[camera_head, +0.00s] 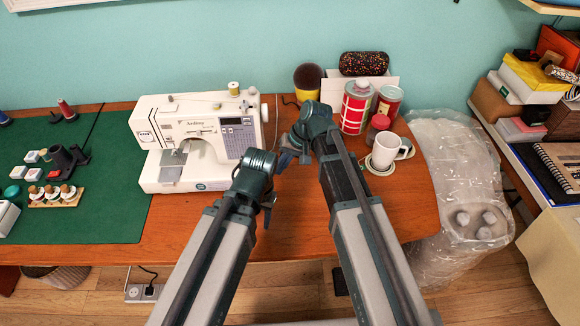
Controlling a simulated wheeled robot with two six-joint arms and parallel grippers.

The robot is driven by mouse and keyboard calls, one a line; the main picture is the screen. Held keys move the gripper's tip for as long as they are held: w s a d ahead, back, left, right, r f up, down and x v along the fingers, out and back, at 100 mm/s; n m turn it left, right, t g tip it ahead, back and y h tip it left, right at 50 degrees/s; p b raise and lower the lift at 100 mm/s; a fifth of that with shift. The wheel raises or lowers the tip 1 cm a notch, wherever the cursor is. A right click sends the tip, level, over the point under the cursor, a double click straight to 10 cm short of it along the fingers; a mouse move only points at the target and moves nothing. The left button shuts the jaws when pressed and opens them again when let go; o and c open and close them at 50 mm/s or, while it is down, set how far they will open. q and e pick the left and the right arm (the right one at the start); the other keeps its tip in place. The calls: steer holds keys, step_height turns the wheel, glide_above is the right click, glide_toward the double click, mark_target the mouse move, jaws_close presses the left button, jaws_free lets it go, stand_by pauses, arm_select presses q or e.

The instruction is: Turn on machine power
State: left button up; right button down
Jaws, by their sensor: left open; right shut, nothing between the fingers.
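The white sewing machine (200,135) stands upright on the wooden table, left of my grippers. Its front has a grey printed panel, and a handwheel shows on its right side. I cannot make out a power switch; the lower right side is partly hidden by my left arm. My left gripper (268,204) is small in view and partly hidden by its own wrist; it is open, just right of the machine's lower right corner. My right gripper (288,156) is shut and empty, right of the machine and apart from it.
A red-and-white canister (355,108), a red tin (388,103) and a white mug (385,151) stand to the right. A green mat (85,215) with small items lies left. A power strip (143,292) is on the floor. Plastic-wrapped rolls (465,175) stand beyond the table's right edge.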

arm_select(q)
steer(key=shift+r, duration=0.1)
arm_select(e)
steer(key=shift+a+r, duration=0.1)
steer(key=shift+a, duration=0.45)
arm_select(q)
steer(key=shift+r+p, duration=0.55)
steer(key=shift+p, duration=0.05)
arm_select(e)
steer(key=shift+a+r+h, duration=0.3)
steer(key=shift+a, duration=0.15)
steer(key=shift+a+f, duration=0.1)
steer(key=shift+f, duration=0.05)
arm_select(q)
steer(key=shift+r, duration=0.15)
steer(key=shift+r+p, duration=0.65)
steer(key=shift+p, duration=0.15)
arm_select(e)
steer(key=shift+r, duration=0.8)
